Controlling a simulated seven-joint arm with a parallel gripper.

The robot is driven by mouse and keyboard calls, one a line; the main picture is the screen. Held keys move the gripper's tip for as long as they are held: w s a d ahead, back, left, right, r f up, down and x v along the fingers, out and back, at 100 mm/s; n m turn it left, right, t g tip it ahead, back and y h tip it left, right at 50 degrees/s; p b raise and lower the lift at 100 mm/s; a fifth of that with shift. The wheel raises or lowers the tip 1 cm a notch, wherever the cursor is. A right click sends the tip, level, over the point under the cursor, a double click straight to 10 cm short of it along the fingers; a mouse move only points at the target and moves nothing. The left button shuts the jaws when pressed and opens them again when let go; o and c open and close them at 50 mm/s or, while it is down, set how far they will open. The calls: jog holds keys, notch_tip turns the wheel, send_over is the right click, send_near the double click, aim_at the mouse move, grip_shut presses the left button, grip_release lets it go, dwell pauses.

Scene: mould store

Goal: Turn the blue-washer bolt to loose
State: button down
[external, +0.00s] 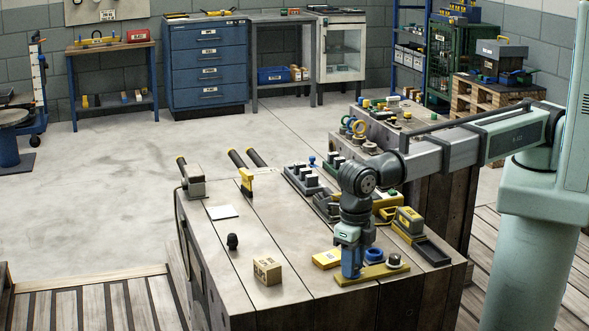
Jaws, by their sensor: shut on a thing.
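My gripper (352,268) points straight down over the left part of a yellow bar (372,275) on the near right of the bench. Its blue fingers are shut, low at the bar, and what is between them is mostly hidden. The blue-washer bolt appears to be the thing in the jaws; its head and washer cannot be made out, nor how far it is turned. A blue ring (374,254) shows just right of the fingers, behind the bar. A dark-headed bolt (394,261) stands toward the bar's right end, apart from my gripper.
A yellow box (326,259) lies close left of my gripper. A cardboard box (267,271) and a dark knob (232,241) stand farther left. A black tray (433,252) and a yellow-grey block (409,220) lie to the right. The bench's left middle is mostly clear.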

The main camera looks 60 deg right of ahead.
jog(key=n, duration=0.4)
jog(key=shift+s+d+f+n, duration=0.1)
jog(key=shift+n, duration=2.1)
jog(key=c, duration=0.8)
grip_release()
jog(key=shift+c, duration=0.2)
notch_tip(320, 180, up, 14)
